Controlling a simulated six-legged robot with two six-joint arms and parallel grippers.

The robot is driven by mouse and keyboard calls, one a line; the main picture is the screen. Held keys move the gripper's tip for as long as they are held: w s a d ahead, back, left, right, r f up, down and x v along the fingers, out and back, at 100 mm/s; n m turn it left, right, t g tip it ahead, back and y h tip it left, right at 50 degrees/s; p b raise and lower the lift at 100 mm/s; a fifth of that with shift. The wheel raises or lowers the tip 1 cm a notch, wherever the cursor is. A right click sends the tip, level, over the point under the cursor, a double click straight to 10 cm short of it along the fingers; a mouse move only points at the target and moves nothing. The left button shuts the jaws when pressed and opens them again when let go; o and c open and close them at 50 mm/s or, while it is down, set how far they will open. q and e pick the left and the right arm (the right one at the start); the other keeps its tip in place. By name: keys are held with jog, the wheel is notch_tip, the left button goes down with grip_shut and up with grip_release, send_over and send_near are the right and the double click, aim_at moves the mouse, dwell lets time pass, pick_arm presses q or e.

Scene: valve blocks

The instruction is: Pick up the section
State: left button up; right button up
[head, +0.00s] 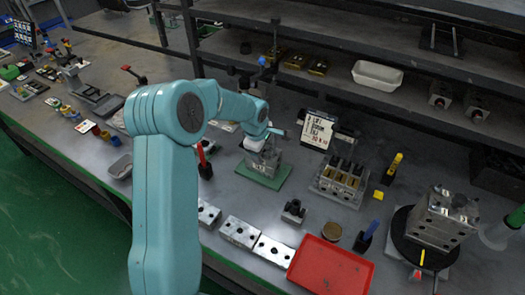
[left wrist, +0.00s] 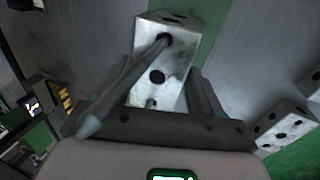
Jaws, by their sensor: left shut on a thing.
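The section, a silver metal block with dark round holes (head: 263,162), stands at the green mat (head: 250,174) in the middle of the bench in the head view. My left gripper (head: 264,151) reaches down onto it from above. In the left wrist view the block (left wrist: 172,60) sits between the two fingers of my left gripper (left wrist: 170,85), which is shut on it. One finger crosses the block's face. I cannot tell whether its underside touches the mat. My right gripper is not in view.
Several silver drilled blocks (head: 239,232) line the front edge beside a red tray (head: 330,268). A valve block assembly (head: 340,183) and a printed sign (head: 318,130) stand to the right. A block stack (head: 440,222) is on a black round base. A shelf with a white bin (head: 377,76) runs behind.

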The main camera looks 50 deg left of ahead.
pick_arm(q)
notch_tip(320, 180, up, 19)
grip_shut()
jog(key=shift+s+r, duration=0.1)
jog(key=shift+r, duration=0.25)
